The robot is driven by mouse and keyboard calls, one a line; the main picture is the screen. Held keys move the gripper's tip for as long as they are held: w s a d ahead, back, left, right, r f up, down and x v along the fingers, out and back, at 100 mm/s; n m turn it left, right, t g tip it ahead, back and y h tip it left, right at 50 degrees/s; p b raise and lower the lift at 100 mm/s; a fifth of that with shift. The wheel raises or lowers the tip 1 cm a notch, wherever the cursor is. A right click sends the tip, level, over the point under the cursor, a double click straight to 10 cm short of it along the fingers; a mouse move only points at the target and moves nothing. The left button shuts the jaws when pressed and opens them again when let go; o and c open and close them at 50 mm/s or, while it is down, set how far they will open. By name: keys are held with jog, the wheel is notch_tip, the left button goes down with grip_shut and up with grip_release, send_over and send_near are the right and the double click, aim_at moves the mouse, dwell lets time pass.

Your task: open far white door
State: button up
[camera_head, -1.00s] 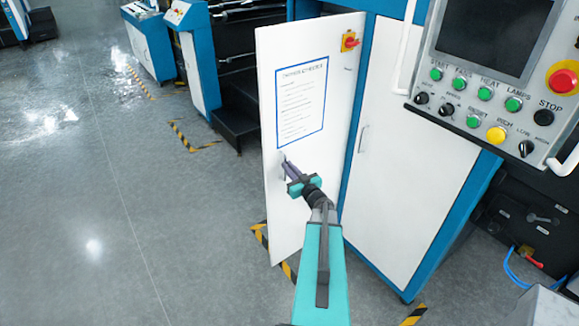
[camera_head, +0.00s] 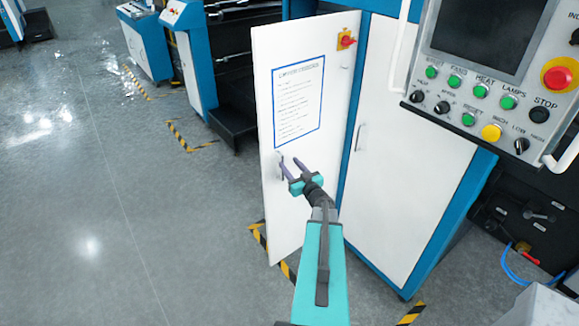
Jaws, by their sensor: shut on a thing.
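The far white door (camera_head: 268,190) stands swung out from the blue-framed cabinet, with a blue-bordered notice sheet (camera_head: 299,100) on its face. My gripper (camera_head: 287,157) is at the door's handle (camera_head: 279,160), near the door's left edge below the sheet. Its purple fingers are shut on the handle, with some space showing between them. The fingers and the small size hide the exact contact.
A closed white door (camera_head: 400,170) with its own handle (camera_head: 360,137) is to the right. A control panel (camera_head: 490,80) juts out at upper right. Black-yellow floor tape (camera_head: 258,236) runs below the open door. Open grey floor (camera_head: 80,200) lies to the left.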

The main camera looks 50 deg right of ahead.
jog(key=shift+s+d+r, duration=0.1)
jog(key=shift+s+d, duration=0.1)
jog(key=shift+d, duration=0.15)
jog(key=shift+s, duration=0.15)
jog(key=v, duration=1.3)
jog(key=shift+a, duration=0.45)
jog(key=shift+s, duration=0.1)
jog(key=shift+b, duration=0.3)
